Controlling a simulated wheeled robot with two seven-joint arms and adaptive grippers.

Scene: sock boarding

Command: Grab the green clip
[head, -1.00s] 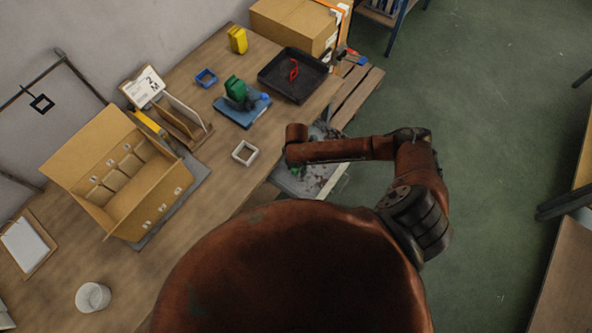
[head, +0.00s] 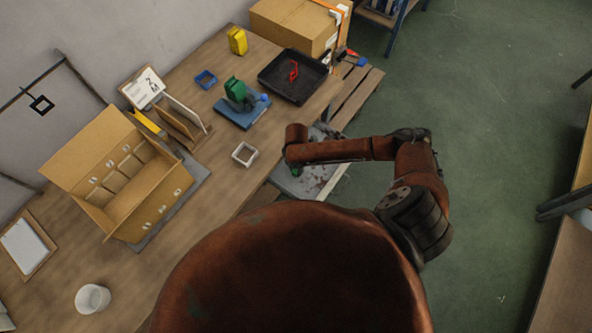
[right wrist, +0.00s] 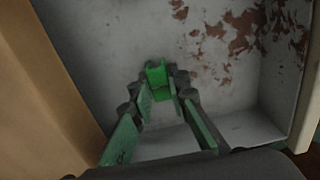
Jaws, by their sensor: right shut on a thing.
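The green clip (right wrist: 157,74) is a small bright green piece in the right wrist view, over a pale, rust-stained metal surface. My right gripper (right wrist: 161,88) has dark fingers with green inner pads, and its fingertips are shut on the clip from both sides. In the head view my right arm reaches over the grey tray beside the table and its wrist hides most of the gripper; only a bit of green shows below it. My left gripper is not in view.
The grey, rust-marked tray (head: 318,181) has raised walls close around the gripper. On the wooden table (head: 215,165) stand a cardboard box (head: 160,205), a white square frame (head: 244,154), a blue block (head: 243,117) with a green piece, and a black tray (head: 312,92).

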